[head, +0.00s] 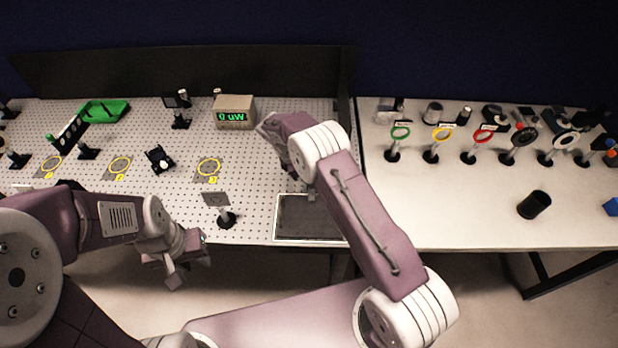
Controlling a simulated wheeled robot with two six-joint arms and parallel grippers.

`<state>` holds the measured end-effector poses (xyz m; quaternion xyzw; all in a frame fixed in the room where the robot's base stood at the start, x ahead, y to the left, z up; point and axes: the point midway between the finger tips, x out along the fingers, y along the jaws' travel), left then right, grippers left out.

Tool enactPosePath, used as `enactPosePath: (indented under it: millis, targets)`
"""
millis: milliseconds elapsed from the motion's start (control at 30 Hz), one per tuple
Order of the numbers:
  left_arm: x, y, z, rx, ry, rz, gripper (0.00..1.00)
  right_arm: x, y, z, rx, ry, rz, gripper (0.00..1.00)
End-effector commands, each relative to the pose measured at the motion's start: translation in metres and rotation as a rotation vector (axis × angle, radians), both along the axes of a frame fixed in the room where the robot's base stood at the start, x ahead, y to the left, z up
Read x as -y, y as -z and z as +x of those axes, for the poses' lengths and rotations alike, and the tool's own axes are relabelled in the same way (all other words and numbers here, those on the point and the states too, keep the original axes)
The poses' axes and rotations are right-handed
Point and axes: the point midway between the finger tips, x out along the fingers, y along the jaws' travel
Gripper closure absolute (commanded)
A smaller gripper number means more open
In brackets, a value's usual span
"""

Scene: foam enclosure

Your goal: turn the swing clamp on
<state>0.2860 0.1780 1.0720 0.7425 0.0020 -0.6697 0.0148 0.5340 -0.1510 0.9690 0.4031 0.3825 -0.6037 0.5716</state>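I cannot pick out the swing clamp with certainty. A small black device with a pale round part (160,158) sits on the perforated board (255,185), between two yellow ring marks. My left gripper (182,273) hangs in front of the board's near edge, below and right of that device and apart from it. It holds nothing that I can see, and its finger gap is unclear. My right arm reaches over the board's right part. Its wrist end is near the display box, and its fingers are hidden.
A box reading "0 uW" (234,112) and a green tray (104,110) stand at the back. A posted plate (220,208) stands near the front edge, left of a dark framed panel (309,218). The right table (440,205) holds several ring posts and a black cup (535,205).

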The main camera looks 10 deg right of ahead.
Motion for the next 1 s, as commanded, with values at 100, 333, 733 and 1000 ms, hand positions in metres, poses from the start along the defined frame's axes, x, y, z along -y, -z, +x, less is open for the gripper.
enactPosePath:
  millis: [100, 333, 733, 1000]
  targets:
    - [0.0000, 0.0005, 0.0000, 0.000, 0.000, 0.000, 0.67, 0.0005, -0.0010, 0.0014, 0.004, 0.019, -0.001, 1.00]
    - [0.0000, 0.0005, 0.0000, 0.000, 0.000, 0.000, 0.67, 0.0007, -0.0017, 0.0016, 0.004, 0.030, -0.001, 1.00]
    - [0.0000, 0.0005, 0.0000, 0.000, 0.000, 0.000, 0.67, 0.0005, -0.0013, 0.0013, 0.003, 0.029, -0.001, 0.50]
    - [-0.0001, 0.0025, 0.0000, 0.000, 0.000, 0.000, 0.67, -0.0013, -0.0036, 0.0013, 0.002, 0.029, 0.000, 0.50]
